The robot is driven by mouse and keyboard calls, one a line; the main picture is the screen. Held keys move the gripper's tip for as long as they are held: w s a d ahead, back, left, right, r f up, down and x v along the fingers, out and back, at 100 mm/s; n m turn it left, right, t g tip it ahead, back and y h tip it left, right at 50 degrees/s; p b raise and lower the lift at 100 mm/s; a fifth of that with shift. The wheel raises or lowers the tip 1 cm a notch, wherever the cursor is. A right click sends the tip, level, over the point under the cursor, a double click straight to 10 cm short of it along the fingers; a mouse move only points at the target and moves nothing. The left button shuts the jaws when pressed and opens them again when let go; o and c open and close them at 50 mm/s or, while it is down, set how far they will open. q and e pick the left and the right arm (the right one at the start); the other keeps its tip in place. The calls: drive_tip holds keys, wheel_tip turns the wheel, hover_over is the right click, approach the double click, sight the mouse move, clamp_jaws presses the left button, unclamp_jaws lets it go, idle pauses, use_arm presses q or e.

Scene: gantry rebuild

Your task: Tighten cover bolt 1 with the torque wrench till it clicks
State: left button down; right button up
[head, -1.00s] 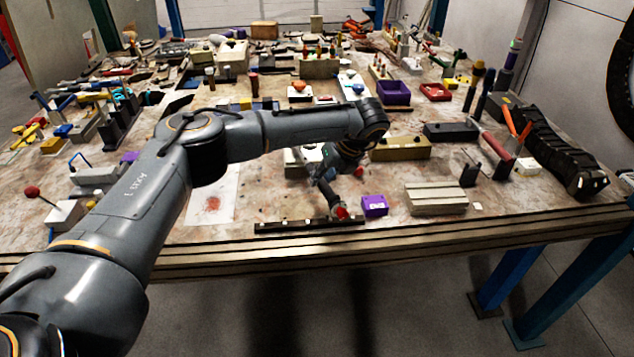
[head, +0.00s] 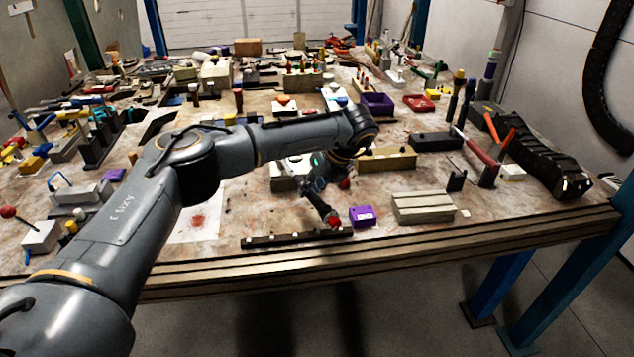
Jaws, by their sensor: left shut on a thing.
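My left arm reaches in from the left, and its dark gripper (head: 326,208) points down near the table's front edge. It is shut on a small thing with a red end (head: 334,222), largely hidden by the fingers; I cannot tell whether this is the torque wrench. The red end is just above or touching the right part of a dark bar (head: 275,240) with several small light spots along it. I cannot make out cover bolt 1 for certain. A pale block (head: 290,180) is partly hidden behind my wrist. My right gripper is out of view.
A small purple box (head: 363,216) stands close right of the gripper. A grooved beige block (head: 423,207) is further right. Behind them are a brass-coloured block (head: 388,160) and a red-handled tool (head: 475,148). The table's back is crowded.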

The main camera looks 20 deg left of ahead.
use_arm(q)
drive_tip(key=shift+s+a+m, duration=0.4)
drive_tip(key=shift+s, duration=0.05)
drive_tip(key=shift+t, duration=0.3)
drive_tip(key=shift+s+a+m+t+p, duration=0.3)
drive_tip(key=shift+s+a+m+t, duration=0.2)
drive_tip(key=shift+s+a+m, duration=0.75)
drive_tip(key=shift+a, duration=0.1)
drive_tip(key=shift+s+a+m+t+h+b, duration=0.25)
drive_tip(key=shift+s+a+m, duration=0.3)
drive_tip(key=shift+a, duration=0.2)
drive_tip(key=shift+s+a+m+t+h+b, duration=0.15)
drive_tip(key=shift+s+a+m+t+b, duration=0.2)
drive_tip(key=shift+a+m, duration=0.35)
